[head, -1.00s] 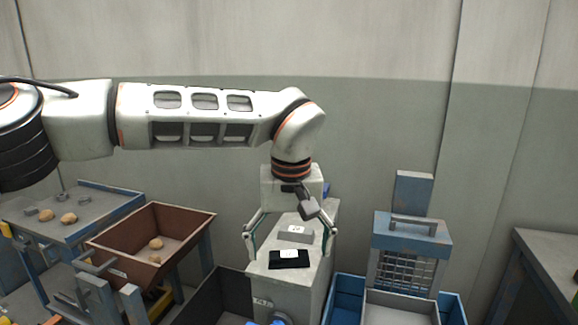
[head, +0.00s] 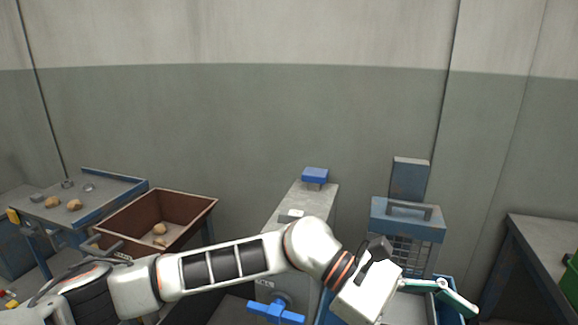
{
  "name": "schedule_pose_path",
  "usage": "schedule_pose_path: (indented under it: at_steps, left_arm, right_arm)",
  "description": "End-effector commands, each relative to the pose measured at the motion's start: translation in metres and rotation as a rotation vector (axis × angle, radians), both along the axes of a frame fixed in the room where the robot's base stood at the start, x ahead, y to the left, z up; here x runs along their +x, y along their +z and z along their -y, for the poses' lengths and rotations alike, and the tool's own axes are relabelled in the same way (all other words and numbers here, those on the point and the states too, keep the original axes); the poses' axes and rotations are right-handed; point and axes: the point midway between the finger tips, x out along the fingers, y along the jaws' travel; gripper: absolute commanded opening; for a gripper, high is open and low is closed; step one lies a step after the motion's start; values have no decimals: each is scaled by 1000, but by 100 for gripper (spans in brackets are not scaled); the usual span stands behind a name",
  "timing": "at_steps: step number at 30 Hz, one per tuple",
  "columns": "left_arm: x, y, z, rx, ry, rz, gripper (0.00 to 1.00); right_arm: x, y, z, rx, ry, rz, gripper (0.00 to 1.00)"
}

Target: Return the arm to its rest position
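My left arm comes in from the left, low across the picture. Its gripper (head: 445,290) is at the lower right, in front of the blue-framed unit (head: 408,218). One teal-and-white finger shows, splayed out to the right away from the palm, as in an open gripper. The other finger is hidden or below the picture's edge. I see nothing held. My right gripper is not in view.
The grey machine (head: 307,203) with a blue block (head: 315,175) on top and a blue handle (head: 275,312) stands behind my forearm. A brown bin (head: 185,208) and a work table (head: 118,188) holding several lumps are left. A dark table (head: 548,240) is right.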

Motion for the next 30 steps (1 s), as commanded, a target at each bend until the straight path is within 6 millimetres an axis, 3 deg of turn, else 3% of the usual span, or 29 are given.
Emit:
schedule_pose_path:
  at_steps: [3,7,12,16,20,23,27,30]
  left_arm:
    - [-5,26,11,-99,103,-280,88]
    - [8,52,11,-187,211,-589,88]
    - [46,67,-7,-288,346,-1012,88]
    - [83,60,-33,-357,439,-1341,88]
    - [120,33,-69,-428,525,-1673,88]
    - [144,0,-102,-484,586,-1929,88]
    - [165,-63,-156,-577,663,-2283,88]
    - [167,-116,-197,-653,710,-2532,88]
  right_arm:
    - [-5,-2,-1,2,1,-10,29]
    - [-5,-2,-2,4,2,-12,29]
    - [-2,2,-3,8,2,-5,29]
    - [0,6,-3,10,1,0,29]
    - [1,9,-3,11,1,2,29]
    - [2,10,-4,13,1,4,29]
    - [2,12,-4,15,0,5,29]
    - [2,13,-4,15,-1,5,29]
